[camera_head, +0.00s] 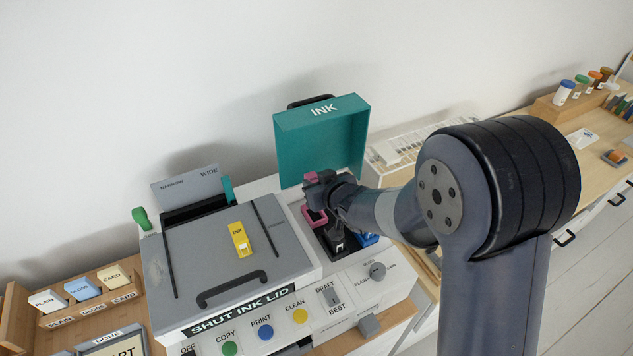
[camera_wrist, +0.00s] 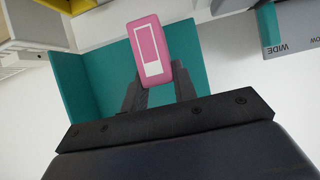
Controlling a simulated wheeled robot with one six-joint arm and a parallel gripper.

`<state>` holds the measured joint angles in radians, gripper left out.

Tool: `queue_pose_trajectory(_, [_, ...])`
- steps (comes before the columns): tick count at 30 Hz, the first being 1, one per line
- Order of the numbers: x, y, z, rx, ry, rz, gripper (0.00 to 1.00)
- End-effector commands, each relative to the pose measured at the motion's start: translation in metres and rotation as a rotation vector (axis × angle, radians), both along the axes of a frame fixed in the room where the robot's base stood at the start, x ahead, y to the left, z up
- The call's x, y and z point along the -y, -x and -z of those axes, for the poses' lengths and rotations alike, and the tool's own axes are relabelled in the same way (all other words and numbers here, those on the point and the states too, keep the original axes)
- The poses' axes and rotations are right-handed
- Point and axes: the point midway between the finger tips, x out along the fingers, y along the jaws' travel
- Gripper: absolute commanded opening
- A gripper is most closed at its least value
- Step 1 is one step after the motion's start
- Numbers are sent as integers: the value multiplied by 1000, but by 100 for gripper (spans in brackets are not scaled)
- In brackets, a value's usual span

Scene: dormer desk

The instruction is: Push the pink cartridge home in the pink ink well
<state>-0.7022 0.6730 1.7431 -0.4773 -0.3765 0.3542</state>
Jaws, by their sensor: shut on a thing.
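The pink cartridge (camera_wrist: 150,45) shows between the two dark fingers in the wrist view, with a white label on its face. My gripper (camera_wrist: 155,82) is shut on it. In the head view a bit of the pink cartridge (camera_head: 310,176) shows beside my gripper (camera_head: 322,184), above the ink bay. The pink ink well (camera_head: 315,217) is a pink-rimmed slot at the bay's left, below my gripper. The cartridge appears to be above the well and apart from it. My gripper and arm hide part of the bay.
The teal ink lid (camera_head: 322,135) stands open behind the bay. A black cartridge (camera_head: 337,240) and a blue one (camera_head: 367,239) sit right of the pink well. A yellow cartridge (camera_head: 240,240) lies on the grey printer lid (camera_head: 190,262). A pale tray (camera_head: 405,145) lies behind my arm.

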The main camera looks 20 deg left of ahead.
Motion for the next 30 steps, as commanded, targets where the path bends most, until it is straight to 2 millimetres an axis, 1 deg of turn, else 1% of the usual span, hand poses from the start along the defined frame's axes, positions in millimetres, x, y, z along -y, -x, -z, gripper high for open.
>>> queue_pose_trajectory(1, [0,0,7,0,0,0,5])
queue_pose_trajectory(9, [0,0,33,0,0,0,5])
queue_pose_trajectory(15, [0,0,49,0,0,0,5])
queue_pose_trajectory(19, [0,0,53,0,0,0,5])
queue_pose_trajectory(30, [0,0,52,0,0,0,5])
